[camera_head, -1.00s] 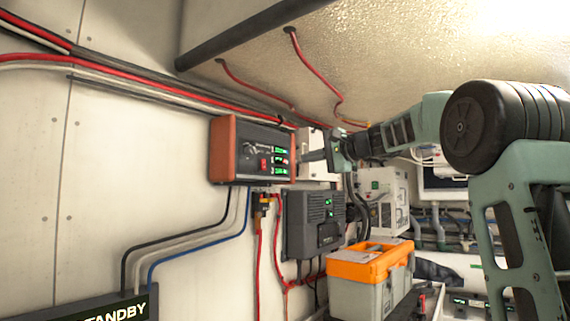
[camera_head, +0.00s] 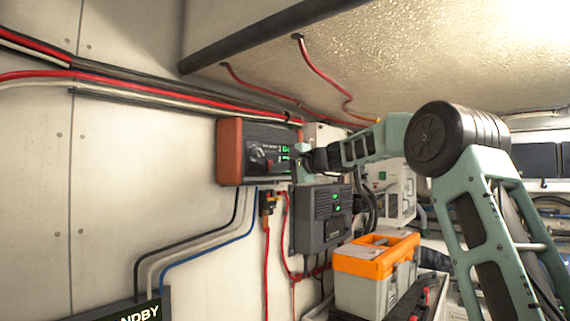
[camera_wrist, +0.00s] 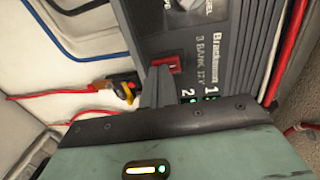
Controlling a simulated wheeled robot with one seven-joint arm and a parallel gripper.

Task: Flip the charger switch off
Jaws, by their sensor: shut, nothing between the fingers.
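The charger (camera_head: 230,150) is a dark box with orange-red end caps, mounted on the wall. Its front has green lit displays and Brackmann lettering. In the wrist view its dark face (camera_wrist: 215,45) fills the upper middle, with the red charger switch (camera_wrist: 173,63) in a recess there. My gripper (camera_wrist: 157,75) is shut and empty. Its fingertips are right at the switch and overlap its lower edge in the wrist view; I cannot tell whether they touch it. In the head view my gripper (camera_head: 287,162) is in front of the charger's right half and hides part of it.
A grey unit (camera_head: 322,218) with green displays hangs below right of the charger. Red cables and a yellow-black connector (camera_wrist: 125,90) run beneath. An orange-lidded toolbox (camera_head: 375,260) stands lower right. A dark pipe (camera_head: 270,38) crosses above.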

